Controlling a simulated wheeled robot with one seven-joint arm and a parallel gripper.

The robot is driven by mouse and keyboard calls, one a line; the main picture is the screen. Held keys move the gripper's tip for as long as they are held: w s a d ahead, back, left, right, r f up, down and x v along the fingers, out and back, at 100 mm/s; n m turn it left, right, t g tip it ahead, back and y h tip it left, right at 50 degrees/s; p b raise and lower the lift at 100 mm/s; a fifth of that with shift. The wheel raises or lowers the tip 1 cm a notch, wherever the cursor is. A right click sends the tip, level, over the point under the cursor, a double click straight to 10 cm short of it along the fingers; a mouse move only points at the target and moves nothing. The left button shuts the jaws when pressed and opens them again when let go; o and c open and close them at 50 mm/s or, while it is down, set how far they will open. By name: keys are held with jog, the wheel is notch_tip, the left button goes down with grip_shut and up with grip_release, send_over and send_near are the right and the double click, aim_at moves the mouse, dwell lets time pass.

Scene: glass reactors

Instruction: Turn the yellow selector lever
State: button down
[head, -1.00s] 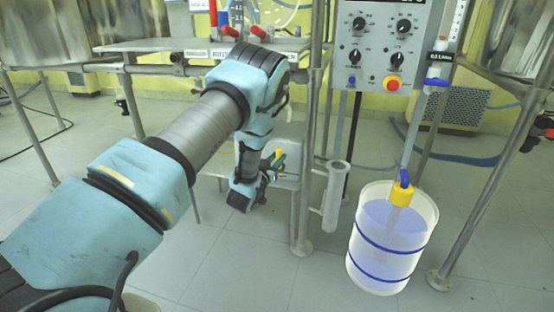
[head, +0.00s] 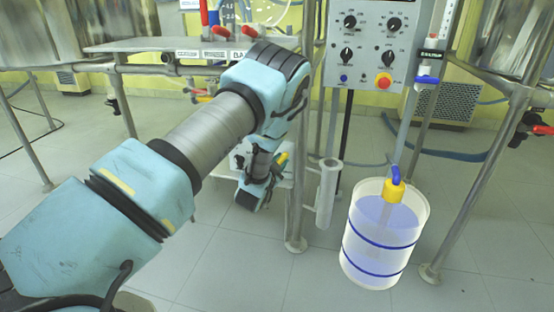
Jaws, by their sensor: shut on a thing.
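A small yellow piece (head: 282,160), which looks like the selector lever, shows beside my wrist, low behind the bench's front post. My gripper (head: 277,170) is at the end of my bent-down arm, right at this yellow piece, and appears shut on it. The fingers are small and partly hidden by my wrist, so the exact grip and the lever's angle are hard to read. A pale box (head: 238,150) with a dark dial shows just left of my wrist, partly covered by my arm.
A steel bench (head: 150,45) with red-handled valves stands above my wrist. A grey control panel (head: 370,62) with black knobs and a red button hangs at upper right. A translucent drum (head: 385,240) with blue bands and metal posts stand to the right. The floor in front is clear.

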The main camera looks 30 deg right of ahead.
jog(key=shift+s+d+f+m, duration=0.3)
jog(key=shift+m, duration=0.5)
jog(key=c, duration=0.7)
grip_release()
jog(key=p+v, duration=0.2)
jog(key=v, duration=0.8)
jog(key=shift+s+a+r, duration=0.15)
jog(key=shift+s+a, duration=0.15)
